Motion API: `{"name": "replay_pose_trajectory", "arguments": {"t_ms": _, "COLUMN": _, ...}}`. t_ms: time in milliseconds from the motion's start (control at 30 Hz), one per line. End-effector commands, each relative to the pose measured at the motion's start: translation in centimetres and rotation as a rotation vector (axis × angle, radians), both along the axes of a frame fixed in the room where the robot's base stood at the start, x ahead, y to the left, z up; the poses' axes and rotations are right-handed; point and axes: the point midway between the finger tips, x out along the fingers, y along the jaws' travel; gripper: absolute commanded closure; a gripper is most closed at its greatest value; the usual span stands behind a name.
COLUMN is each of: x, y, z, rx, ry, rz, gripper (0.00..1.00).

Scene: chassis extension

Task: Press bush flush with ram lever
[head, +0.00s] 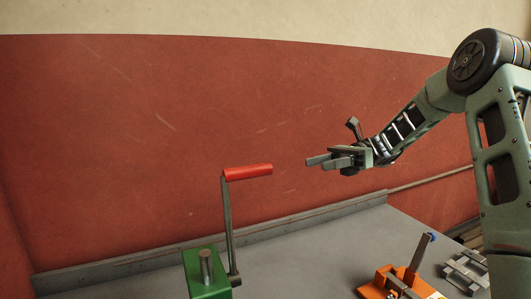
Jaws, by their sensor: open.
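The ram lever (228,225) stands upright on the right side of a green press block (207,284) at the bottom of the head view. Its red handle (248,172) points to the right at the top. A grey metal cylinder (206,265) stands up from the top of the green block. I cannot tell whether it is the ram or the bush. My gripper (316,162) is open and empty, in the air to the right of the red handle and apart from it. Its fingers point left. The lower part of the green block is cut off by the frame.
A grey bench (310,262) with a raised back edge (150,254) runs along a red wall. An orange fixture (392,285) with an upright grey bar and a grey metal piece (466,270) sit at the right. The bench middle is clear.

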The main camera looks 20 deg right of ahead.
Motion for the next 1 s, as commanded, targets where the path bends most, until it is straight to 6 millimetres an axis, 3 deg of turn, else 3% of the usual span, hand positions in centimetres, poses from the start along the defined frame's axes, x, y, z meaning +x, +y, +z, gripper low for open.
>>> {"name": "replay_pose_trajectory", "arguments": {"t_ms": 100, "x": 0.2, "y": -1.3, "z": 0.7, "rx": 0.036, "ry": 0.014, "rz": -0.025, "gripper": 0.53}}
{"name": "replay_pose_trajectory", "arguments": {"t_ms": 267, "x": 0.2, "y": 0.3, "z": 0.9, "rx": 0.038, "ry": 0.015, "rz": -0.023, "gripper": 0.53}}
{"name": "replay_pose_trajectory", "arguments": {"t_ms": 800, "x": 0.1, "y": 11.4, "z": 1.0, "rx": 0.036, "ry": 0.015, "rz": -0.02, "gripper": 0.53}}
{"name": "replay_pose_trajectory", "arguments": {"t_ms": 1000, "x": 0.1, "y": 14.5, "z": 0.8, "rx": 0.035, "ry": 0.015, "rz": -0.022, "gripper": 0.53}}
